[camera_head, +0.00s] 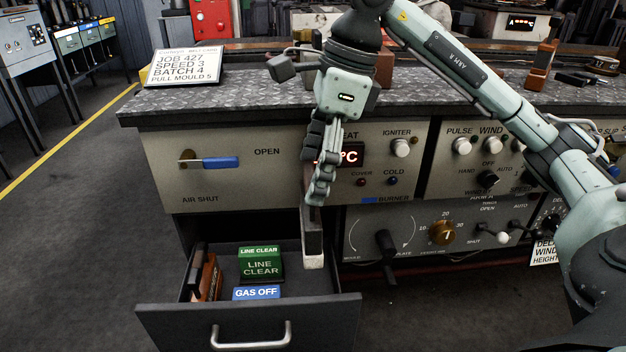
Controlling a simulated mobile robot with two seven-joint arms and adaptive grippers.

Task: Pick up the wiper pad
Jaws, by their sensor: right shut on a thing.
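My right gripper (315,190) points down in front of the control panel, above the right side of the open drawer. It is shut on a long, narrow block with a dark body and a whitish lower end, which looks like the wiper pad (312,240). The pad hangs upright below the fingers. Its upper part is partly hidden by the fingers, and I cannot tell whether its lower end touches the drawer. My left gripper is not in view.
The open drawer (250,317) holds a green LINE CLEAR block (261,266), a blue GAS OFF block (256,293) and brown items (208,278) at its left. Knobs and levers line the panel. A job card (187,66) stands on the worktop (240,98).

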